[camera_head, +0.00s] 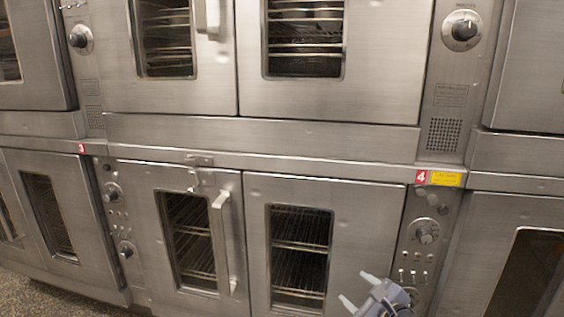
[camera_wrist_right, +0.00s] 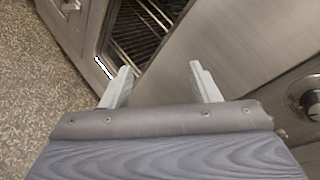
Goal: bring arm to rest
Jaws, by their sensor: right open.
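My right gripper (camera_head: 354,290) is at the bottom right of the head view, in front of the lower right oven door (camera_head: 350,232). Its two pale fingers stand apart with nothing between them. The right wrist view also shows the open fingers (camera_wrist_right: 158,82), with an oven window with racks (camera_wrist_right: 140,30) beyond them. I cannot tell from these views how far the fingers are from the door. My left gripper is not in the head view.
Steel ovens fill the head view in two rows, doors shut. A door handle (camera_head: 223,215) sticks out at the lower middle. A control panel with knobs (camera_head: 426,235) is right of my gripper. Speckled floor (camera_wrist_right: 40,70) is clear at left in the wrist view.

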